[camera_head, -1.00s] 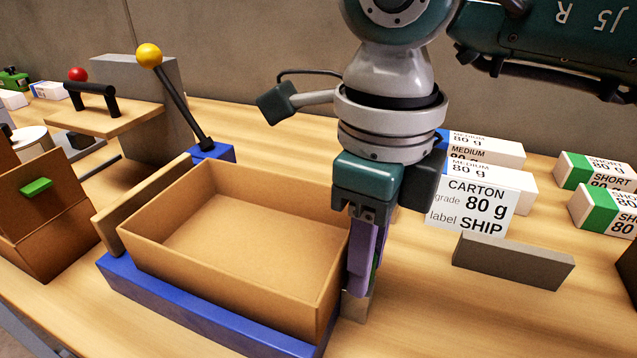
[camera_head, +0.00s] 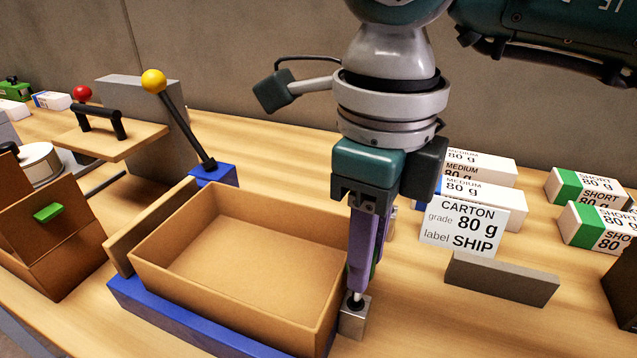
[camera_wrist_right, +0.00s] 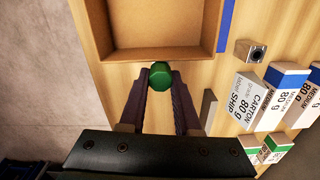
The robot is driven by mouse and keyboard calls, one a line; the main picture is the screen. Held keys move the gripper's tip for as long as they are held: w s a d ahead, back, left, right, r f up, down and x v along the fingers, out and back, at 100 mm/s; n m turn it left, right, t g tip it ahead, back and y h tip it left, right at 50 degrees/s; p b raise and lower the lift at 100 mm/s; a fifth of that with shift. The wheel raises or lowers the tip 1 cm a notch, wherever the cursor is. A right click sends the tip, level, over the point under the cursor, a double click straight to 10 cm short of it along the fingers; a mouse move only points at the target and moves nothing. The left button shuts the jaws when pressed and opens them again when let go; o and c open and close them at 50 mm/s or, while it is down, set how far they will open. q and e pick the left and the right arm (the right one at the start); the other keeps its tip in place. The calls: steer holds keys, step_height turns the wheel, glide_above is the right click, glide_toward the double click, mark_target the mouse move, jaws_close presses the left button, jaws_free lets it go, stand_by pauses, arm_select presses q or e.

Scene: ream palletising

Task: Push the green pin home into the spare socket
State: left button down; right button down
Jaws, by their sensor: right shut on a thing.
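My right gripper (camera_head: 359,288) has purple fingers shut on the green pin. The pin's green head (camera_wrist_right: 160,74) shows between the fingertips in the right wrist view. In the head view the fingers point down over a small grey metal socket block (camera_head: 353,322) beside the tray's near right corner. A dark tip below the fingers meets the block's top at its hole; how deep it sits, I cannot tell. A second metal socket block (camera_wrist_right: 251,53) stands farther back, partly hidden behind the gripper in the head view (camera_head: 391,222). My left gripper is not in view.
The cardboard tray (camera_head: 240,307) on a blue base (camera_head: 180,325) stands close left of the fingers. A carton sign (camera_head: 461,227), a grey bar (camera_head: 502,279) and paper reams (camera_head: 598,225) lie right. A yellow-knobbed lever (camera_head: 180,118) rises behind the tray.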

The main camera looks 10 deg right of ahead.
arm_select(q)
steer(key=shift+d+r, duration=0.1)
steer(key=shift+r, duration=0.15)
arm_select(e)
steer(key=shift+r, duration=0.3)
steer(key=shift+r, duration=0.1)
